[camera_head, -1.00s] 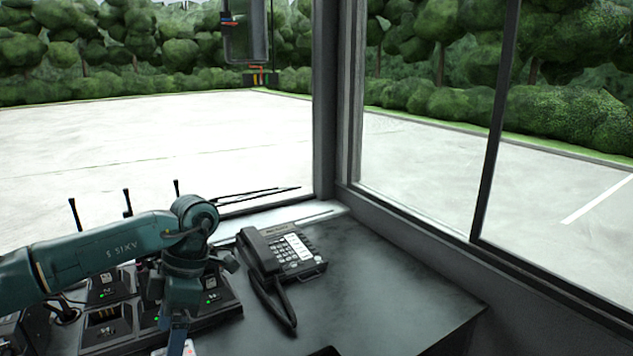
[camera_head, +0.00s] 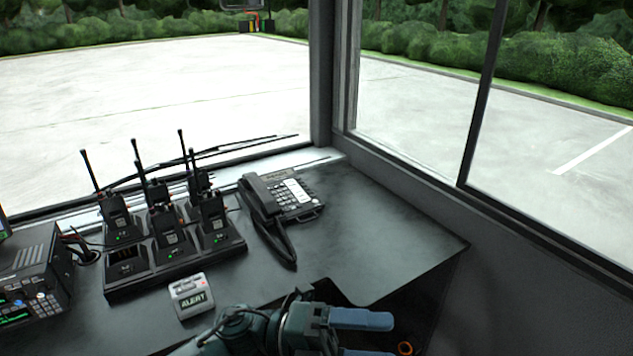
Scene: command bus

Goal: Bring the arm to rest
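My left arm comes in along the bottom edge, and its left gripper (camera_head: 378,337) points right, over the desk's front edge. Its two blue fingers are apart with nothing seen between them; the lower finger is cut by the picture's edge. My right gripper is not in view. The gripper is apart from the grey alert device (camera_head: 191,296), which lies on the dark desk (camera_head: 365,232) to its left.
A charger rack (camera_head: 130,285) with several radios (camera_head: 168,233) stands on the desk, beside a black telephone (camera_head: 283,200). A radio console (camera_head: 35,288) is at far left. The desk right of the telephone is clear.

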